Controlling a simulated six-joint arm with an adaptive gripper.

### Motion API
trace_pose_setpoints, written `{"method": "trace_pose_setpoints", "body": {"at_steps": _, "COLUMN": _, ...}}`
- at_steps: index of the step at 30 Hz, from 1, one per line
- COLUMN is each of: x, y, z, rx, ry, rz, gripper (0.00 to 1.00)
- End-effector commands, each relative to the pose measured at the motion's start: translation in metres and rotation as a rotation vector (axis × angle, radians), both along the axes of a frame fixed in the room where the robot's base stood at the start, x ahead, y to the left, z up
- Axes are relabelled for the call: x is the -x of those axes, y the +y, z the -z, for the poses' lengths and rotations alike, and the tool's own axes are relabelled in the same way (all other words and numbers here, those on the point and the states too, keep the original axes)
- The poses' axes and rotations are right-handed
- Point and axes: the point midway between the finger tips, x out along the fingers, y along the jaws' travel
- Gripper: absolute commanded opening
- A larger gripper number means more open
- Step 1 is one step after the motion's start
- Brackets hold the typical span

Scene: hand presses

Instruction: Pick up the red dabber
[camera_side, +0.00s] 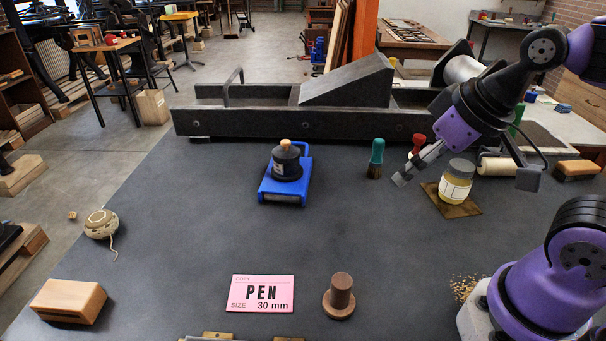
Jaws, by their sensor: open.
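The red dabber (418,141) stands on the dark table at the right of centre, near the press bed. Only its red top shows clearly; its lower part is hidden behind my gripper. My gripper (400,181) comes in from the upper right, tilted down to the left, with its fingertips in front of the dabber and left of its lower part. The gripper is open and holds nothing that I can see. I cannot tell whether it touches the dabber.
A jar (456,184) stands close on the right on a brown plate. The press bed (300,124) runs behind. A blue stand (285,188) with a black pot is further left. Front centre holds a pink card (260,293).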

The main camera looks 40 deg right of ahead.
Motion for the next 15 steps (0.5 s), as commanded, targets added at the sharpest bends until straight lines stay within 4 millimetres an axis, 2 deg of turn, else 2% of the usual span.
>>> {"method": "trace_pose_setpoints", "body": {"at_steps": 8, "x": -0.004, "y": -0.002, "z": -0.002, "rx": 0.001, "ry": 0.002, "rz": 0.002, "gripper": 0.73}}
{"method": "trace_pose_setpoints", "body": {"at_steps": 11, "x": -0.019, "y": -0.011, "z": -0.011, "rx": 0.006, "ry": 0.018, "rz": 0.008, "gripper": 0.73}}
{"method": "trace_pose_setpoints", "body": {"at_steps": 14, "x": -0.048, "y": -0.033, "z": -0.021, "rx": 0.013, "ry": 0.043, "rz": 0.010, "gripper": 0.73}}
{"method": "trace_pose_setpoints", "body": {"at_steps": 15, "x": -0.062, "y": -0.047, "z": -0.025, "rx": 0.015, "ry": 0.053, "rz": 0.010, "gripper": 0.73}}
